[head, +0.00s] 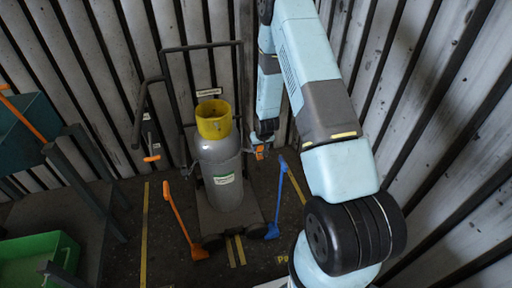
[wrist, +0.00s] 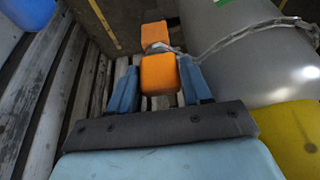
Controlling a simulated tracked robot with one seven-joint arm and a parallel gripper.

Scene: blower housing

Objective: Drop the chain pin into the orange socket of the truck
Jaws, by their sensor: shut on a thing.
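My gripper (wrist: 160,92) is shut on the orange chain pin (wrist: 159,75), its two blue fingers on either side of the block. A chain (wrist: 235,35) runs from near the pin across the grey cylinder (wrist: 270,60). A second orange piece (wrist: 154,33) shows just beyond the pin; I cannot tell whether it is the socket or part of the pin, or whether they touch. In the head view my gripper (head: 262,150) is right of the cylinder (head: 219,172), beside the hand truck (head: 240,75). Any pin tip is hidden.
The cylinder's yellow collar (head: 214,120) stands close left of my arm. An orange-handled piece (head: 178,215) and a blue-handled piece (head: 278,200) flank the truck on the floor. A green bin (head: 40,258) is at the lower left. Ribbed walls close in behind and at the right.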

